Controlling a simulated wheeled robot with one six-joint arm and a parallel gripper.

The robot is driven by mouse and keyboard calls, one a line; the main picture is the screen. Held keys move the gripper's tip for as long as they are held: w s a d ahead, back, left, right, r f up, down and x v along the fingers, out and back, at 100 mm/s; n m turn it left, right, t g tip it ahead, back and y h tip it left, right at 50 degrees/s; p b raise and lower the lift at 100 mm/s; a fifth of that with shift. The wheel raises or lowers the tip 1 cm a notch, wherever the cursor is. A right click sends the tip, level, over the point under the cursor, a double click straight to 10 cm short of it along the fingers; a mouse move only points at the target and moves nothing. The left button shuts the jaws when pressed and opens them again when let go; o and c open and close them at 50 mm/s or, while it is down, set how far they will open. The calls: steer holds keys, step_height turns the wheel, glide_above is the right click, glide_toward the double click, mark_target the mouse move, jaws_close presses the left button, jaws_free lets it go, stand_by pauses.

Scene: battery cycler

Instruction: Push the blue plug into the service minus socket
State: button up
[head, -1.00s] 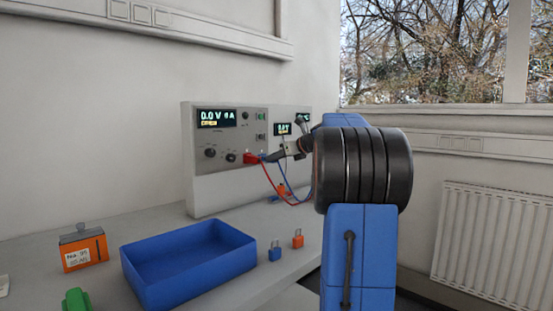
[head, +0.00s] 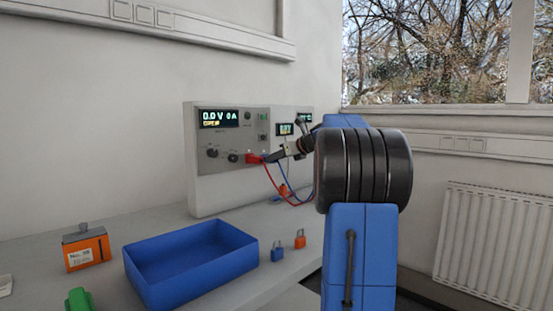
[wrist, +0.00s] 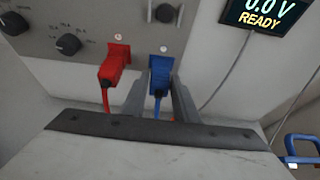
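The blue plug (wrist: 160,76) is at the cycler's front panel, its cable hanging down. In the wrist view its front end meets the panel; how deep it sits in the socket I cannot tell. My gripper (wrist: 160,84) has one finger on each side of the blue plug and appears shut on it. The service minus socket is hidden behind the plug. The red plug (wrist: 115,66) is at the panel just left of it, with its red cable hanging. In the head view my gripper (head: 268,157) is at the panel, partly hidden by my arm.
The cycler (head: 196,180) stands on the bench against the wall. A blue tray (head: 190,272), an orange battery box (head: 86,250), a blue padlock (head: 278,252) and an orange padlock (head: 299,240) are on the bench in front. A display reading READY (wrist: 262,18) is right of the plugs.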

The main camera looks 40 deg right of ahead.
steer(key=o, duration=0.3)
steer(key=shift+o, duration=0.2)
steer(key=shift+s, duration=0.15)
steer(key=v, duration=1.7)
steer(key=shift+s, duration=0.1)
